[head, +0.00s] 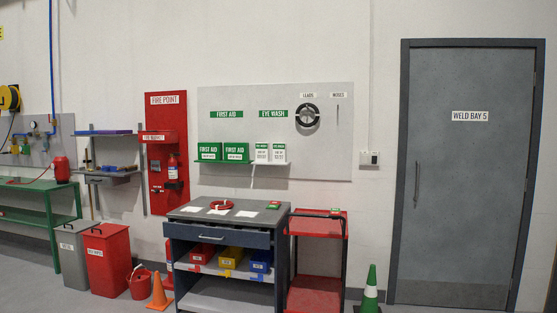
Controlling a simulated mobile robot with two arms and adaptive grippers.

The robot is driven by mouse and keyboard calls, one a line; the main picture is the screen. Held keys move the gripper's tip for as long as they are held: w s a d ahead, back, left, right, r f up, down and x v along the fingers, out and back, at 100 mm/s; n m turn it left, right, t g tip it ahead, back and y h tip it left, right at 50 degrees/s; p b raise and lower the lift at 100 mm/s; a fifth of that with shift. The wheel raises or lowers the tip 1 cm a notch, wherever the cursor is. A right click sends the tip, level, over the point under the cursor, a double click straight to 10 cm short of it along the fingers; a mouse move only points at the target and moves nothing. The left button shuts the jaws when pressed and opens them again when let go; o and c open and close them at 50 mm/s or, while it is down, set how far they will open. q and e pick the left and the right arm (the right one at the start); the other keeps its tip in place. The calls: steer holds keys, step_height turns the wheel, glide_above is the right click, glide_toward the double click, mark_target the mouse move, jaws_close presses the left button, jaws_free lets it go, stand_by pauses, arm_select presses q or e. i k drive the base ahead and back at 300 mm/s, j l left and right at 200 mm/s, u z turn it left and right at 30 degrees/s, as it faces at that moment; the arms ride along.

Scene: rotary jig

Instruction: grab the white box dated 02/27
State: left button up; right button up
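Two white boxes with green labels stand side by side on a small shelf under the EYE WASH sign. The left white box (262,153) and the right white box (278,153) carry small print. The dates are too small to read, so I cannot tell which one is dated 02/27. Neither of my grippers is in view.
Two green FIRST AID boxes (209,151) stand left of the white boxes. Below is a grey workbench (190,213) with a drawer and coloured bins. A red cart (318,228), a green cone (371,290) and an orange cone (159,293) stand nearby. A door (465,170) is at right.

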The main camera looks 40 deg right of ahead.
mark_target(262, 150)
steer(key=i+l+z, duration=0.15)
steer(key=i+l, duration=0.2)
steer(key=i, duration=0.15)
steer(key=i+l+z, duration=0.1)
steer(key=i+l, duration=0.15)
steer(key=i, duration=0.25)
